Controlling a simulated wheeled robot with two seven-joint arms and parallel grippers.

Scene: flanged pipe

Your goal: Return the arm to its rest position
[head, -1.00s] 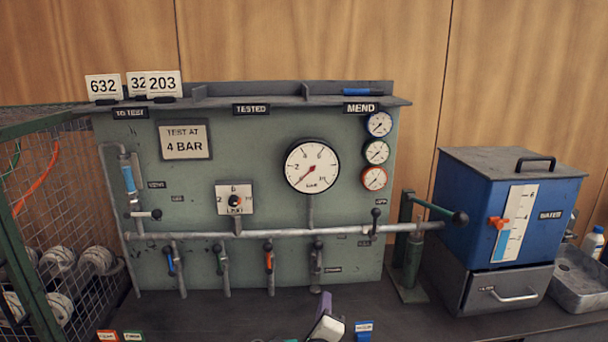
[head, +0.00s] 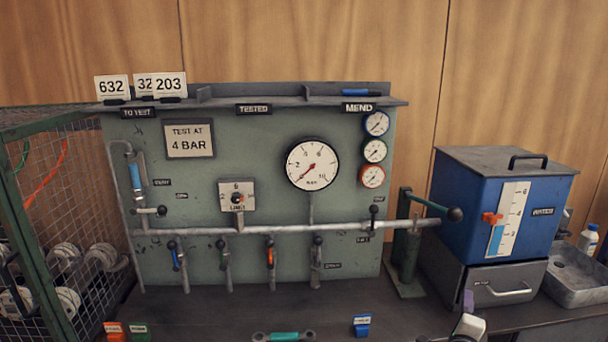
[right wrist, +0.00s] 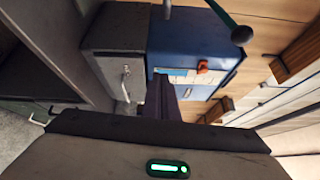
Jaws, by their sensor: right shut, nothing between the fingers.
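My right gripper (head: 468,299) shows at the lower right of the head view, in front of the grey drawer under the blue tank. Only its purplish finger end and part of its pale body are in the picture. In the right wrist view the dark fingers (right wrist: 160,90) are together with nothing between them. They point toward the blue tank (right wrist: 195,55) and the grey drawer unit (right wrist: 115,60). My left gripper is not in view.
The green test panel (head: 345,160) with its gauge (head: 312,164) and pipe stands behind the bench. The blue tank (head: 465,205) is at right, a metal tray (head: 572,277) beyond it. A teal-handled tool (head: 284,337) lies at the front edge. A wire cage (head: 60,190) is at left.

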